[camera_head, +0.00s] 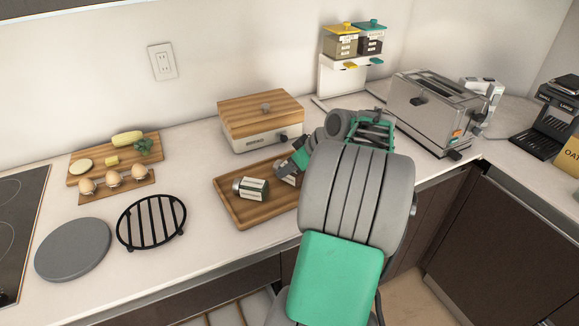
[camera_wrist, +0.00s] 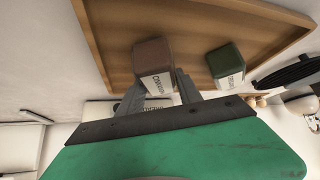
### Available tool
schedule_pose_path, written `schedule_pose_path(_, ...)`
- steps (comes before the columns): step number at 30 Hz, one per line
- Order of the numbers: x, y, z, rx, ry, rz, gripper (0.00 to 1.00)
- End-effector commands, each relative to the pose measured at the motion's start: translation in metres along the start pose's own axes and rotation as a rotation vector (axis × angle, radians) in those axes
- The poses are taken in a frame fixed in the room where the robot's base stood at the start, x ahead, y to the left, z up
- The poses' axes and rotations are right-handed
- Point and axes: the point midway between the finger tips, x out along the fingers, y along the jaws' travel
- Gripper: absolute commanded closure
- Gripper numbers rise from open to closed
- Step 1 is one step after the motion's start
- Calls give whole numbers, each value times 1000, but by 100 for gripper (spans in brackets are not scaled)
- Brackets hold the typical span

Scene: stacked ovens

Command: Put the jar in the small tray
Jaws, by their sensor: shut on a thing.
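My gripper (camera_wrist: 160,90) is shut on a jar with a brown end (camera_wrist: 153,56) and a white label, seen in the wrist view. In the head view my gripper (camera_head: 296,164) is at the right part of a wooden tray (camera_head: 240,214), and my arm partly hides the held jar (camera_head: 290,180). The tray also shows in the wrist view (camera_wrist: 190,22). The held jar is at or just above the tray; I cannot tell whether it touches. A second jar (camera_head: 251,188), green with a white label, lies in the tray to the left; it also shows in the wrist view (camera_wrist: 226,62).
A wood-topped box (camera_head: 262,118) stands behind the tray. A toaster (camera_head: 432,110) and a dispenser rack (camera_head: 345,75) are to the right and back. A black trivet (camera_head: 151,222), grey disc (camera_head: 73,249), egg holder (camera_head: 112,186) and vegetable board (camera_head: 85,152) are left.

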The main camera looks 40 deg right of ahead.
Motion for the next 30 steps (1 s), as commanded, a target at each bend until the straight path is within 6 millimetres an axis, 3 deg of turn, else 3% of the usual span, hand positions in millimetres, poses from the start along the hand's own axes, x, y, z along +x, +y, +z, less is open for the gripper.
schedule_pose_path(5, 4, 0, 3, 0, 0, 0, 100)
schedule_pose_path(6, 3, 0, 2, 0, 0, 0, 56)
schedule_pose_path(13, 3, 0, 2, 0, 0, -1, 37)
schedule_pose_path(23, -4, 0, -1, 1, 0, 0, 37)
schedule_pose_path(26, -20, 1, -1, 0, 2, 4, 37)
schedule_pose_path(30, -56, 2, 0, 1, 1, 5, 37)
